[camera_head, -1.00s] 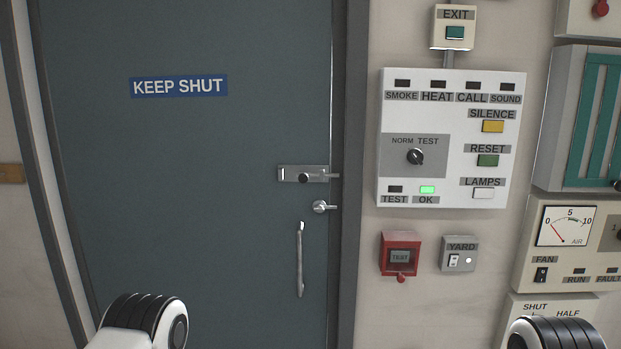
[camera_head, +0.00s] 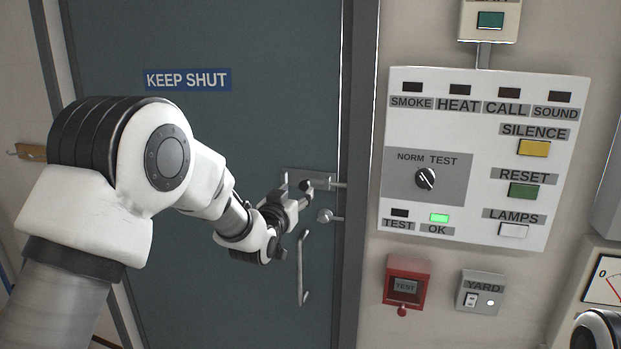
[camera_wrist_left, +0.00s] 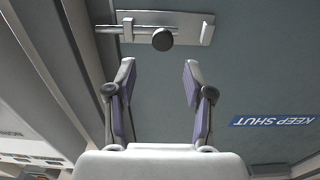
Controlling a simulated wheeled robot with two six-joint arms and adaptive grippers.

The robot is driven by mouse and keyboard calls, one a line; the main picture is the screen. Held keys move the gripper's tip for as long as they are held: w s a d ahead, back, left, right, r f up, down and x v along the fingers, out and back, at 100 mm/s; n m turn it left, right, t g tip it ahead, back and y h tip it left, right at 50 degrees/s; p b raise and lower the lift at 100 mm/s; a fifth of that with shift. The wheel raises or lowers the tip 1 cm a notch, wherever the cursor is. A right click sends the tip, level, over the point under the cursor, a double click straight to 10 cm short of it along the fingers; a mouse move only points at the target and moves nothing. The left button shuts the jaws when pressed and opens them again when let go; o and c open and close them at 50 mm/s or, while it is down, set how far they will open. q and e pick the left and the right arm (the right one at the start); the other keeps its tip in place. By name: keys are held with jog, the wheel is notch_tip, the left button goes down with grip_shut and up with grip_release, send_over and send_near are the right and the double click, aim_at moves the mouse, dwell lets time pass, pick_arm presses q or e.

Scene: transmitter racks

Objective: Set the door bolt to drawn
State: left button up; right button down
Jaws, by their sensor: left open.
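The door bolt (camera_head: 310,176) is a pale metal plate with a dark round knob, mounted near the right edge of the grey door (camera_head: 240,130). Its rod runs right across the door edge to the frame. In the left wrist view, which is turned over, the bolt knob (camera_wrist_left: 162,39) and rod (camera_wrist_left: 110,30) show clearly. My left gripper (camera_head: 297,196) is at the bolt, partly covering it in the head view. In the wrist view my left gripper (camera_wrist_left: 159,72) is open and empty, with the knob just beyond and between its fingertips. My right gripper is out of view.
Below the bolt are a round door knob (camera_head: 324,216) and a vertical pull handle (camera_head: 301,268). Right of the door frame are an alarm panel (camera_head: 470,150), a red call box (camera_head: 407,284) and a yard switch (camera_head: 480,292). The door sign (camera_head: 188,79) reads KEEP SHUT.

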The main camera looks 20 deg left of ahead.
aim_at(303, 186)
pick_arm(q)
jog(key=w+p, duration=0.1)
jog(key=w, duration=0.2)
jog(key=shift+a+r+p, duration=0.1)
jog(key=shift+a+p, duration=0.3)
jog(key=w, duration=0.1)
jog(key=w+p, duration=0.1)
jog(key=w, duration=0.1)
jog(key=w+d+f, duration=0.1)
jog(key=shift+w+d, duration=0.1)
jog(key=shift+w, duration=0.25)
jog(key=shift+s+a+r, duration=0.15)
jog(key=shift+s+a, duration=0.15)
jog(key=c, duration=0.5)
grip_shut()
jog(key=shift+w, duration=0.1)
